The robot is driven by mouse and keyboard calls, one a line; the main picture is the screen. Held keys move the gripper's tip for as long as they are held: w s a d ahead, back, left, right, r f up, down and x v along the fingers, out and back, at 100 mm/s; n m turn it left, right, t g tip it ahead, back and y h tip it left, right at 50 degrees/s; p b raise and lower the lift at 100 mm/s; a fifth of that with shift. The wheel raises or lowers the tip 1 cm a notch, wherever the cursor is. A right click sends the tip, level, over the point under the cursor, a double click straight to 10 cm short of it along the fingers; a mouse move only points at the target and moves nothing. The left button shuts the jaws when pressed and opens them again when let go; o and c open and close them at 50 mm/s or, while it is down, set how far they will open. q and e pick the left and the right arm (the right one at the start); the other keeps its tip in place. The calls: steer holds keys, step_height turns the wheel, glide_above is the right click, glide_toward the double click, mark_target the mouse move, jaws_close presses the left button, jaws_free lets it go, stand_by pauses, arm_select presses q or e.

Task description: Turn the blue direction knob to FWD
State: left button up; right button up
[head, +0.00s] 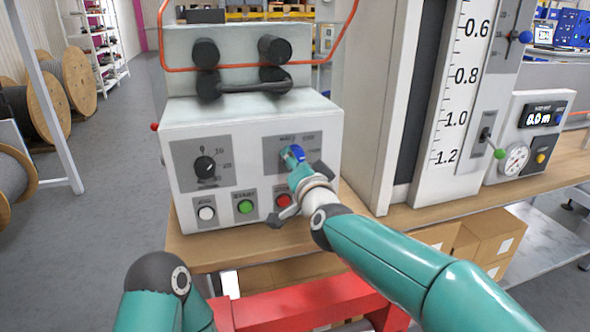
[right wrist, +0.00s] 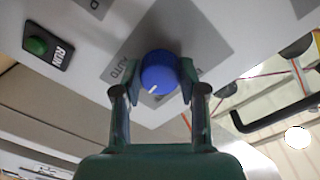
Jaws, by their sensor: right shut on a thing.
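The blue direction knob (head: 297,153) is on the upper right of the white control box's front (head: 185,150), on a dark grey plate. In the right wrist view the knob (right wrist: 159,70) sits between my two fingertips, with a short white mark toward the lower left of its face. My left gripper is out of sight.
Below are a white button (head: 206,213), a green button (head: 245,206) and a red button (head: 283,200) close to my right wrist. A black dial (head: 204,167) is at the left. A tall scale and a lever panel stand on the bench to the right.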

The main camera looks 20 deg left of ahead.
steer(key=shift+f+m, duration=0.1)
steer(key=shift+m, duration=0.4)
steer(key=o, duration=1.1)
steer(key=shift+o, duration=0.2)
steer(key=shift+s+d, duration=0.1)
steer(key=shift+s, duration=0.05)
steer(key=v, duration=1.1)
steer(key=shift+s+d, duration=0.25)
